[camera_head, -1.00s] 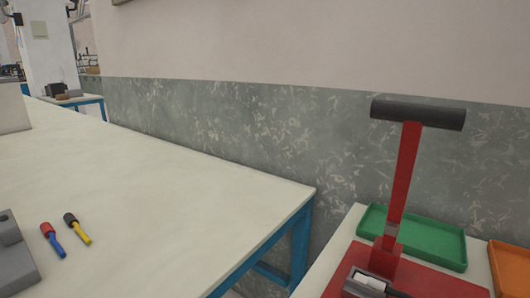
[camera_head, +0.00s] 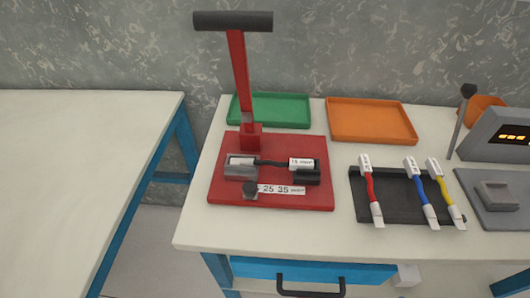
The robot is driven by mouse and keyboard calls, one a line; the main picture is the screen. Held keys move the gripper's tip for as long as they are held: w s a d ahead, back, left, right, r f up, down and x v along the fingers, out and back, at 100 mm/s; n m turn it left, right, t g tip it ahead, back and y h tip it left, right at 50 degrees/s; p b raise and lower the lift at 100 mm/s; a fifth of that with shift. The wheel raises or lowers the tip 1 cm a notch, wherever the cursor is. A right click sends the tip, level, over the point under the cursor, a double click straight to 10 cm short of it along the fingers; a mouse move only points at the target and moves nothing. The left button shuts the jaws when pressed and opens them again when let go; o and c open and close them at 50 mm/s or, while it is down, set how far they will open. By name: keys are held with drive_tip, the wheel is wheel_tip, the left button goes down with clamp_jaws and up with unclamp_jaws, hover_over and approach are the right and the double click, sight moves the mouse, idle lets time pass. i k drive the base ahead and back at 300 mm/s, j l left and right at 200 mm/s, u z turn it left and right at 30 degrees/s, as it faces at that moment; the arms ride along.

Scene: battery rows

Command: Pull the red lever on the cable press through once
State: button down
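The cable press has a flat red base (camera_head: 230,188) near the left end of the right-hand table. Its red lever (camera_head: 240,80) stands nearly upright at the back left of the base and ends in a black crossbar handle (camera_head: 233,21). A black cable (camera_head: 270,162) with white labelled ends lies across the grey and dark blocks on the base. A dark knob (camera_head: 250,188) and a white label reading 25 35 (camera_head: 281,189) are at the front of the base. My gripper is not in view.
A green tray (camera_head: 285,122) and an orange tray (camera_head: 370,134) lie behind. A black tray (camera_head: 390,216) with red, blue and yellow cables is right of the press, near a grey device (camera_head: 500,135). A gap separates the left table (camera_head: 70,180). A blue drawer (camera_head: 262,270) is below.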

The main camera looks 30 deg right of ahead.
sight(234, 22)
drive_tip(key=z, duration=1.65)
drive_tip(key=k+j, duration=0.8)
drive_tip(key=k, duration=0.05)
